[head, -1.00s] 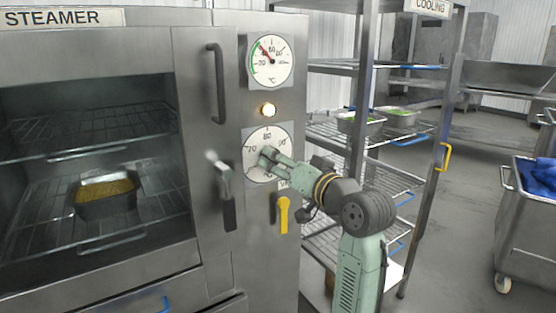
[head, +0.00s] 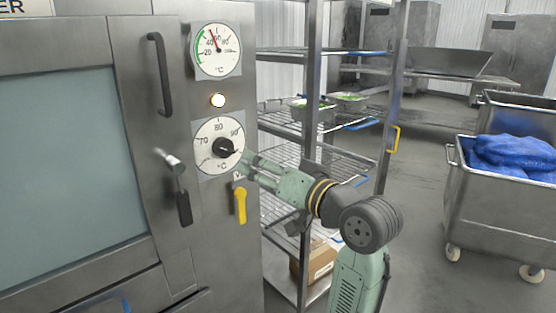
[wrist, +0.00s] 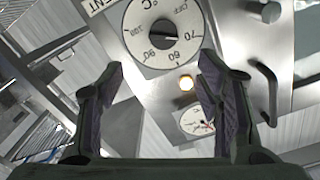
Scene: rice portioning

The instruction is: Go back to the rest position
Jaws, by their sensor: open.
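My gripper (head: 250,162) is at the front of the steamer, just right of the lower dial (head: 208,158) and its black knob (head: 223,146). In the wrist view my gripper (wrist: 160,72) has its two fingers spread, with nothing between them. The lower dial (wrist: 146,45) shows beyond the fingertips, its knob (wrist: 162,29) clear of both fingers. My arm reaches in from the lower right of the head view.
The steamer has an upper gauge (head: 215,62), a lit lamp (head: 218,100), a door handle (head: 160,75) and a yellow lever (head: 240,205). Its window (head: 70,170) is plain grey. A wire rack (head: 318,148) stands close behind my arm. A cart (head: 500,215) with blue contents is at the right.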

